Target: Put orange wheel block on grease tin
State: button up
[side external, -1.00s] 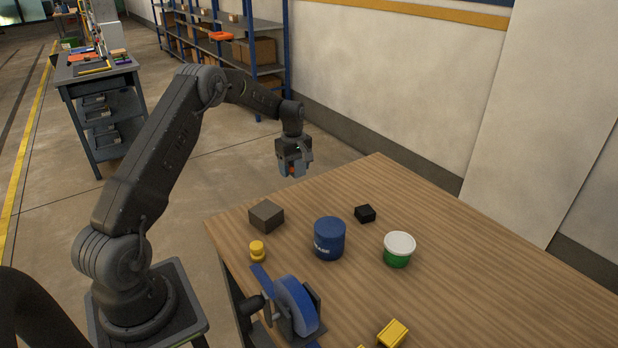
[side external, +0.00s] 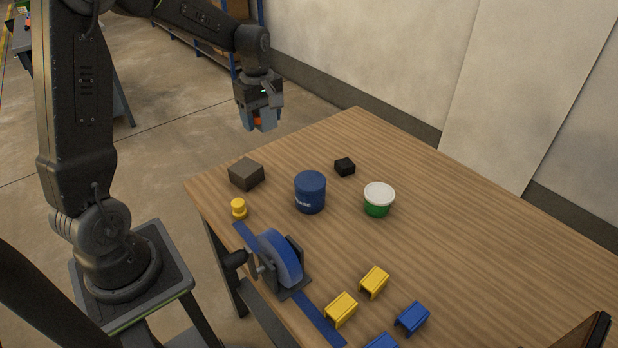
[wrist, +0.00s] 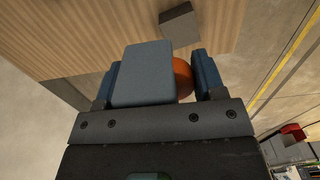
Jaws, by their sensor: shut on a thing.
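My gripper (side external: 260,121) is shut on the orange wheel block (side external: 257,122) and holds it above the far left edge of the table. Only a small orange part shows between the fingers. In the wrist view a rounded orange side of the block (wrist: 183,78) shows, with the rest hidden behind a grey-blue finger. The grease tin (side external: 310,192) is a blue cylinder with white lettering, standing upright on the table. It is to the right of and below my gripper in the side view, well apart from it. Its top looks bare.
A grey-brown block (side external: 246,174) lies left of the tin, a small black block (side external: 344,167) behind it, and a green tub with white lid (side external: 379,199) to its right. A yellow knob-like piece (side external: 239,208), blue wheel device (side external: 281,258) and several yellow and blue brackets (side external: 374,281) are nearer.

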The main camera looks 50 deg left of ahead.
jog(key=d, duration=0.4)
send_over(310, 180)
notch_tip(310, 180, down, 6)
jog(key=shift+a+f, duration=0.1)
jog(key=shift+f, duration=2.1)
jog(key=shift+f, duration=0.1)
jog(key=o, duration=1)
jog(key=shift+c, duration=0.2)
